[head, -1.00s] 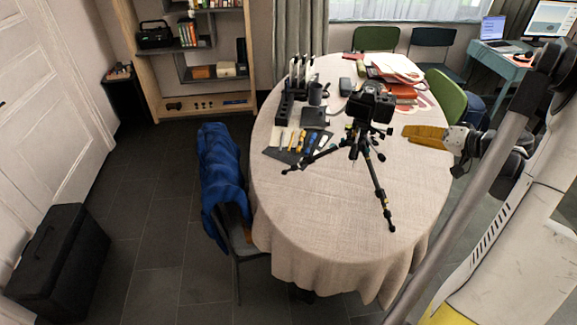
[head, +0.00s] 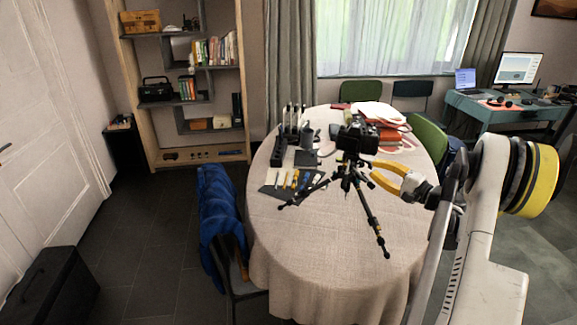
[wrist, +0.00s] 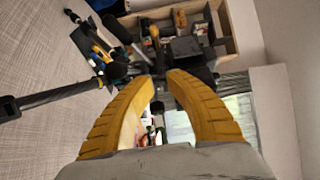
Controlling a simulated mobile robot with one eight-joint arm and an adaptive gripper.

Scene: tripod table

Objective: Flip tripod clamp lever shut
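A small black tripod (head: 368,208) with a black camera (head: 357,138) on top stands upright on the cloth-covered table (head: 310,250). My gripper (head: 374,175) has yellow fingers and is at the tripod's right side, level with its head just below the camera. In the wrist view the two yellow fingers (wrist: 160,82) are parted, with a gap between their tips. Dark tripod parts (wrist: 150,62) lie just beyond the tips, and a tripod leg (wrist: 50,98) runs off to the left. I cannot make out the clamp lever or its position in either view.
Behind and left of the tripod are a dark mat with small tools (head: 290,182), a mug (head: 307,136) and a black rack (head: 279,146). Red and white papers (head: 385,118) lie behind the camera. A blue-draped chair (head: 222,215) stands left; the table's front is clear.

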